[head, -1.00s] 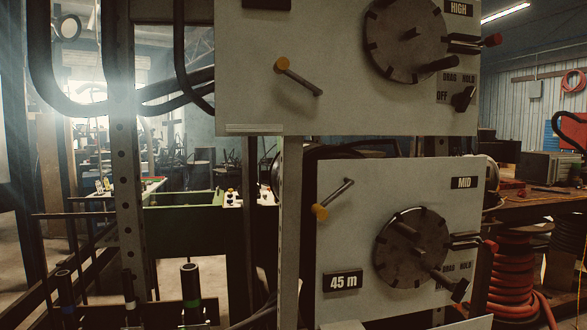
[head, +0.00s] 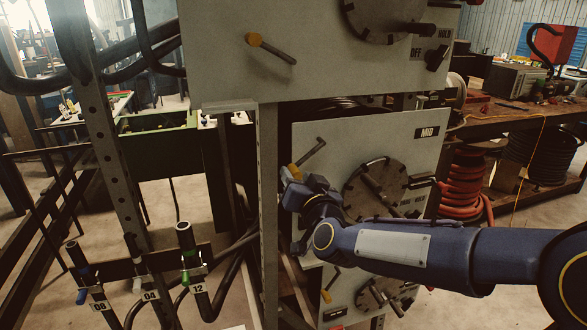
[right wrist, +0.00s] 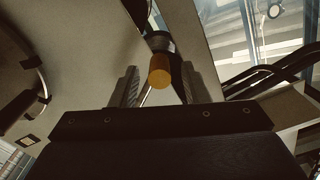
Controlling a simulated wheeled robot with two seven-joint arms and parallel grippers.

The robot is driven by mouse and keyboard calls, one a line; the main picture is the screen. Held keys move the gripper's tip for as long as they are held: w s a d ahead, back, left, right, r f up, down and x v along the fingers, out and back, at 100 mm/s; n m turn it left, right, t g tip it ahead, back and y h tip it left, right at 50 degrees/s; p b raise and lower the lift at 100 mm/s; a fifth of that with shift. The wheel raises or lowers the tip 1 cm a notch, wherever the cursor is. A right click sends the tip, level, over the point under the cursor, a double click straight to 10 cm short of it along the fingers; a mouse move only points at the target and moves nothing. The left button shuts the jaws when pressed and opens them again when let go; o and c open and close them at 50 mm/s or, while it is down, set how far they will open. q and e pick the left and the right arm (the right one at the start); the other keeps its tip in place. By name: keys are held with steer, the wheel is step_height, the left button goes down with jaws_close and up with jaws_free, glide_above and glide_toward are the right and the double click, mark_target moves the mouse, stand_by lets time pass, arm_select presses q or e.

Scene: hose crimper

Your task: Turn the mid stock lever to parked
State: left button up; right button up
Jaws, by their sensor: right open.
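The mid stock lever (head: 311,153) is on the left part of the pale MID panel (head: 342,133). It is a thin metal rod with an orange end at lower left, and the rod slants up to the right. My right gripper (head: 301,186) is at the orange end and partly covers it in the head view. In the right wrist view the orange end (right wrist: 160,71) shows between the two open fingers of the right gripper (right wrist: 160,88); I cannot tell whether they touch it. My left gripper is not in view.
A round dark dial (head: 375,187) with bars sits right of the lever, close to my right arm. The panel above has its own orange-ended lever (head: 271,49); another lever (head: 328,286) is below. A metal post (head: 268,190) stands left of the MID panel.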

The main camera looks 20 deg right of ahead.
steer(key=shift+w, duration=1.2)
jaws_close()
